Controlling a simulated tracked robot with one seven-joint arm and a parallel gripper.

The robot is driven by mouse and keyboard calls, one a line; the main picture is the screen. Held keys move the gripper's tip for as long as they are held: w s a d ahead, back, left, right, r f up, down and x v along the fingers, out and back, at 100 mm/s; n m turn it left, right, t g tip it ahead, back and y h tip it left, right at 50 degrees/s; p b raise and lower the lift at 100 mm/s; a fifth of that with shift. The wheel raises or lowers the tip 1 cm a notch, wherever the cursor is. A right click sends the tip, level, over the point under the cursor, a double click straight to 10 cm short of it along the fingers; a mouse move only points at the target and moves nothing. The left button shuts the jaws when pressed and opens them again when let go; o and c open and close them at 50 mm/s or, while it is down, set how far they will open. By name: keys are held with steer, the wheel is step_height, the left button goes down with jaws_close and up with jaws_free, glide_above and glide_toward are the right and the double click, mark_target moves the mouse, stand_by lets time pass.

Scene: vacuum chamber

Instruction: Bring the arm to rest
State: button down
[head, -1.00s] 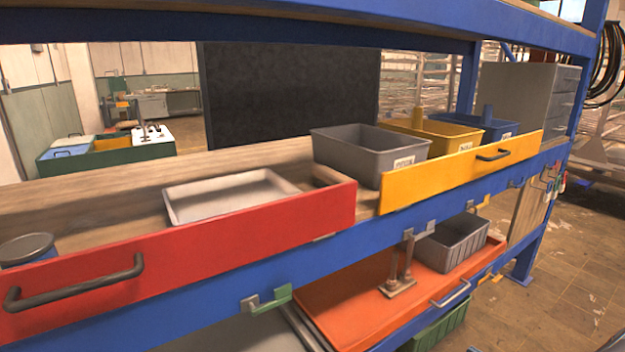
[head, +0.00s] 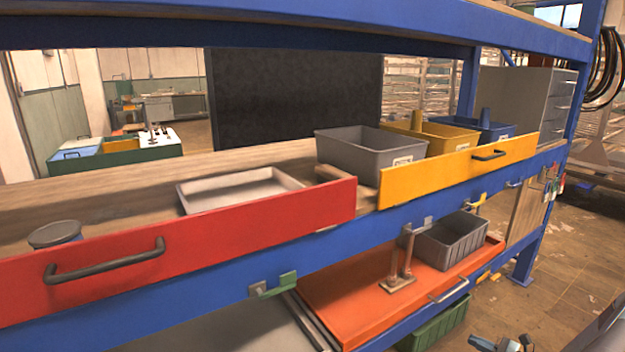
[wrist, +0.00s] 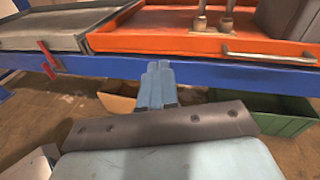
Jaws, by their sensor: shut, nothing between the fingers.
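My gripper (wrist: 158,84) shows in the wrist view with its fingers together and nothing between them. It points at the blue shelf beam (wrist: 200,73), below the front edge of the orange tray (wrist: 150,42). I cannot tell the exact gap to the beam. In the head view, parts of my arm show at the bottom right corner, in front of the rack, and most of the arm is out of frame.
The blue rack holds a red drawer front (head: 200,240), a yellow drawer front (head: 450,170), a grey bin (head: 350,157) and a shallow tray (head: 240,190). The orange tray (head: 345,315) is lower. Open floor (head: 570,260) lies right. A green bin (wrist: 270,117) sits low.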

steer(key=s+a+r+n+g+h, duration=0.1)
steer(key=a+r+n+g, duration=0.4)
steer(key=r, duration=0.6)
steer(key=a+r+n+g+h, duration=0.1)
steer(key=a+r+n+g, duration=0.2)
steer(key=a+r+n, duration=0.6)
steer(key=s+a+r+n+g+h, duration=0.15)
steer(key=a+r+g, duration=0.25)
steer(key=r, duration=0.9)
steer(key=s+a+r+n+t+h, duration=0.2)
steer(key=s+a+r+n+h, duration=0.2)
steer(key=s+r, duration=0.6)
steer(key=s+a+r+n+t+h, duration=0.3)
steer(key=s+a+r+n+h, duration=0.1)
steer(key=s+r, duration=0.6)
steer(key=shift+s+a+n, duration=0.45)
steer(key=shift+a+n, duration=0.45)
steer(key=shift+n, duration=0.25)
steer(key=c, duration=1.8)
jaws_free()
